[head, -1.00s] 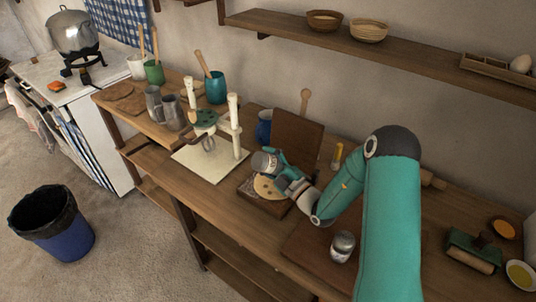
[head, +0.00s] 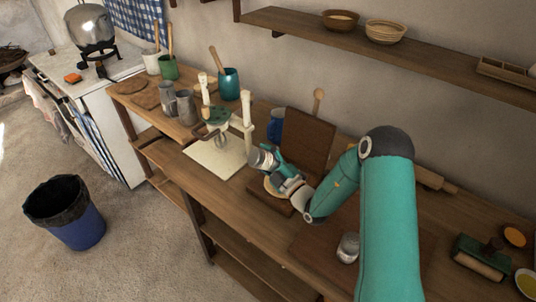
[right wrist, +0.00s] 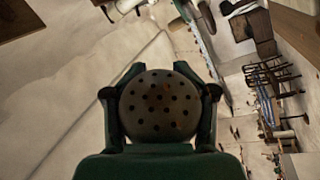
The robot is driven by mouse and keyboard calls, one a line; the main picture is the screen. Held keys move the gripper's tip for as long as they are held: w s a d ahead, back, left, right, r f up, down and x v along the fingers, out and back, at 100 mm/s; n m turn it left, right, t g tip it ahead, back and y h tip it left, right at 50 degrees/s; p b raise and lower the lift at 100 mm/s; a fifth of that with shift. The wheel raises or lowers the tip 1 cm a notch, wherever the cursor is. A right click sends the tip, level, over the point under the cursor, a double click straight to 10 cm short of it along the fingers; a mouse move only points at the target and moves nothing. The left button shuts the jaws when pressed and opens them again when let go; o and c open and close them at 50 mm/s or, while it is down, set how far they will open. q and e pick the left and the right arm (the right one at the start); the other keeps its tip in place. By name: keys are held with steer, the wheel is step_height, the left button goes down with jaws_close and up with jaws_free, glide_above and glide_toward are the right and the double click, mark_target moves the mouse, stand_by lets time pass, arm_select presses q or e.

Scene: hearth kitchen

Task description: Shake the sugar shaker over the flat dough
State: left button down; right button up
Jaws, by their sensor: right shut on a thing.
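My right gripper (head: 270,162) is shut on a metal shaker (head: 258,158), holding it tilted above the wooden press (head: 285,206). In the right wrist view the shaker's rounded, perforated lid (right wrist: 160,107) sits between the two fingers. The pale flat dough (head: 270,186) lies on the press's base, below the gripper. The gripper and shaker hide much of it. The shaker appears apart from the dough. My left gripper is not in view.
The press's raised brown lid (head: 304,141) stands behind the dough. A second metal shaker (head: 348,247) stands on a brown board (head: 315,240). A white-posted stand (head: 247,122) is left of the press on a pale sheet (head: 208,160). A rolling pin (head: 434,180) lies right.

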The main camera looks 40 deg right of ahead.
steer(key=d, duration=0.1)
steer(key=w+d, duration=0.1)
steer(key=d, duration=0.1)
steer(key=shift+w+d, duration=0.1)
steer(key=shift+w, duration=0.2)
steer(key=shift+s+d, duration=0.1)
steer(key=shift+d, duration=0.4)
steer(key=shift+w, duration=2.25)
steer(key=shift+s+d+b, duration=0.2)
steer(key=shift+s+d, duration=0.65)
steer(key=shift+d, duration=0.25)
steer(key=shift+s+d+b, duration=0.15)
steer(key=shift+s+d, duration=0.65)
steer(key=shift+d, duration=0.25)
